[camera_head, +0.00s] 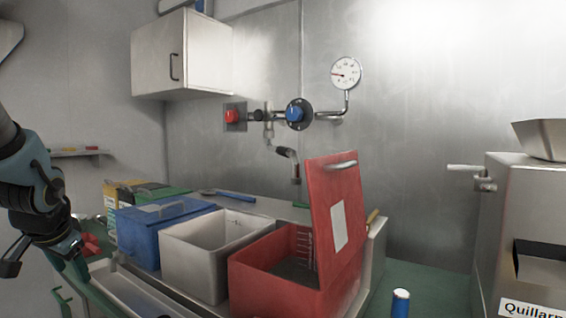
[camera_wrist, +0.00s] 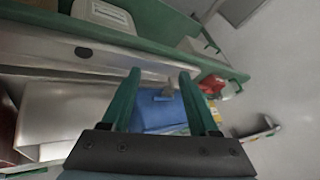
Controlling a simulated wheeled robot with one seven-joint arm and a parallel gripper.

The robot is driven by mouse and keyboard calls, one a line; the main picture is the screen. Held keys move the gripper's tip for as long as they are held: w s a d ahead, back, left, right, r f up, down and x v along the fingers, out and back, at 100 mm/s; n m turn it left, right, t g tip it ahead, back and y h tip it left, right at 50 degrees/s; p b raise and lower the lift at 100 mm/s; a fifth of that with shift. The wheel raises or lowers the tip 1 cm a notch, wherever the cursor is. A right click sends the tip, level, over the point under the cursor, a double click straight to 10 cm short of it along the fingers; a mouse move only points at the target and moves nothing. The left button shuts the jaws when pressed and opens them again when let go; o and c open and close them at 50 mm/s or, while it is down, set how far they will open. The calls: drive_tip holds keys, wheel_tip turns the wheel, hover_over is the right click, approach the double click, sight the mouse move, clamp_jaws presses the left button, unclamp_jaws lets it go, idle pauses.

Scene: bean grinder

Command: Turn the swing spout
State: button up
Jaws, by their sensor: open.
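The swing spout (camera_head: 288,156) is a short dark and metal arm on the back wall. It hangs below the wall pipe, angled to the right with its end pointing down, behind the open red box. My gripper (camera_wrist: 157,76) shows in the wrist view with its two green fingers apart and nothing held. In the head view my arm is at the far left, well away from the spout. The wrist view looks down over a blue box (camera_wrist: 160,112), and the spout cannot be made out there.
A blue box (camera_head: 165,228), a white open bin (camera_head: 205,262) and a red box (camera_head: 270,290) with its lid (camera_head: 336,208) raised stand in a row below the spout. A red knob (camera_head: 232,117), blue valve (camera_head: 295,113) and gauge (camera_head: 346,73) are on the wall. A grinder (camera_head: 520,190) stands right.

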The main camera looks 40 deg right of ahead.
drive_tip(key=w+d+r+m+t+h+b, duration=0.25)
drive_tip(key=d+r+m, duration=0.2)
drive_tip(key=d, duration=0.55)
drive_tip(key=m+g+h+b, duration=0.4)
drive_tip(key=m+h, duration=0.7)
drive_tip(key=m, duration=0.8)
approach(281, 151)
drive_tip(key=d, duration=0.1)
drive_tip(key=x, duration=0.9)
drive_tip(key=shift+w+d+f, duration=0.15)
drive_tip(key=shift+w+d, duration=0.05)
drive_tip(key=shift+w, duration=0.1)
drive_tip(key=shift+w+d+f, duration=0.1)
drive_tip(key=shift+w+d, duration=0.15)
drive_tip(key=shift+d, duration=0.35)
drive_tip(key=shift+c, duration=0.3)
clamp_jaws()
